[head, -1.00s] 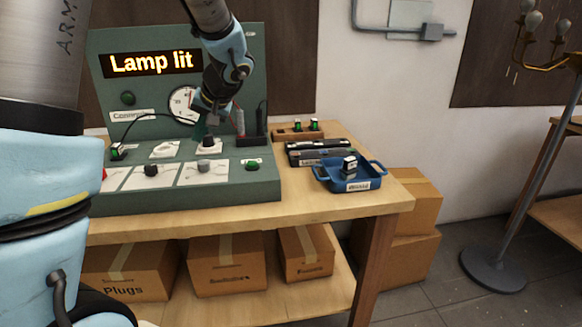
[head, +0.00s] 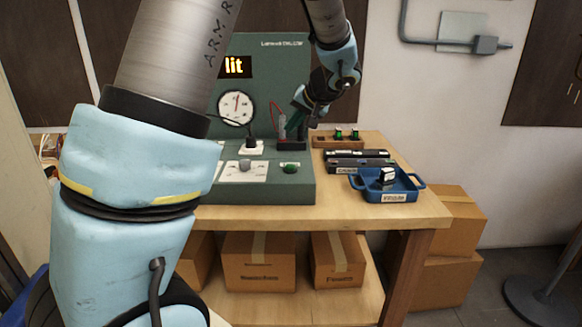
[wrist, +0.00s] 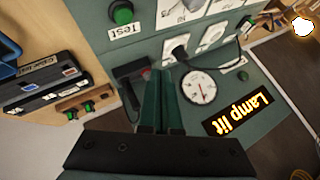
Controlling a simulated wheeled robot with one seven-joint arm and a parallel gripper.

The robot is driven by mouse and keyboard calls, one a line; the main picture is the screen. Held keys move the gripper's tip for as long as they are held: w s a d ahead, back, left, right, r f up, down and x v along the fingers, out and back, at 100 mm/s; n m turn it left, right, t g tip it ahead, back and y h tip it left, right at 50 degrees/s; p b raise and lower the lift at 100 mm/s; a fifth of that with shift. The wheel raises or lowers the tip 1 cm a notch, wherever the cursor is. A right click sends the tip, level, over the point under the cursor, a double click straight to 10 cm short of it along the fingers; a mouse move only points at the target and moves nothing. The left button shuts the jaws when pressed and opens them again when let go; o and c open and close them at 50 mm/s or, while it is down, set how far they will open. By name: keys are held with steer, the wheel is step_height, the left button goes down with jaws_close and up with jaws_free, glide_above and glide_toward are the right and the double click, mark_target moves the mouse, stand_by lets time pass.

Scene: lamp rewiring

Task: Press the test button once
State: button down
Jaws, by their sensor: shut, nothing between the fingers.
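The test button (head: 290,168) is a round green button at the front right of the green lamp panel (head: 265,187). In the wrist view the green button (wrist: 122,13) sits at the top left above a white "Test" label. My gripper (head: 296,122) is above the panel's right rear, by the dark probe holder, behind and above the button and apart from it. In the wrist view its two green fingers (wrist: 161,78) are together with nothing between them. The display (wrist: 245,110) reads "Lamp lit". My arm hides the panel's left part in the head view.
A red probe (head: 282,125) stands by the dark holder (head: 292,145). A black plug (head: 249,146) with a cable is seated nearby. Right of the panel are a blue tray (head: 416,183), dark cases (head: 357,158) and a wooden rack (head: 327,142). The front table strip is clear.

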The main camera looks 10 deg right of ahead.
steer(key=b, duration=0.5)
glide_above(292, 167)
step_height(292, 167, down, 8)
steer(key=shift+s+r, duration=0.15)
steer(key=shift+r, duration=0.05)
steer(key=shift+f+b, duration=0.5)
steer(key=shift+b, duration=0.05)
steer(key=shift+f, duration=0.1)
stand_by(1.1)
steer(key=shift+f+b, duration=0.35)
steer(key=shift+b, duration=0.35)
steer(key=shift+f+b, duration=0.4)
steer(key=shift+b, duration=0.3)
stand_by(0.5)
steer(key=shift+r, duration=0.1)
steer(key=shift+r+p, duration=0.3)
steer(key=shift+r, duration=0.45)
